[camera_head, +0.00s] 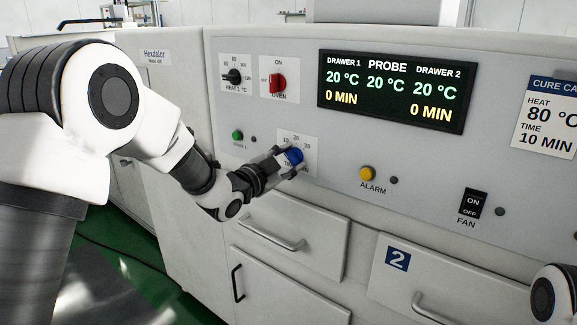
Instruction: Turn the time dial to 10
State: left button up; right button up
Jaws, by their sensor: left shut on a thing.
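The time dial (294,156) is a blue knob on a white plate marked 10, 20 and 30, low on the oven's front panel. My left gripper (288,160) is shut on it from the lower left, and its fingers hide part of the knob and the label below. The knob's pointer is too small and covered to read. The display (390,92) shows 0 MIN for drawer 1 and for drawer 2. My right gripper is not in view; only a piece of my right arm shows at the bottom right corner.
Above the dial are a black heat knob (233,77) and a red oven switch (278,83). A green button (237,135) is to the left, a yellow alarm button (367,173) to the right. A fan switch (473,204) is farther right. Drawer handles (271,236) protrude below.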

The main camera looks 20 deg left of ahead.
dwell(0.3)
pick_arm(q)
jog(key=o, duration=1.1)
jog(key=shift+d, duration=0.1)
jog(key=shift+o, duration=0.2)
jog(key=v, duration=1.2)
jog(key=shift+r, duration=0.1)
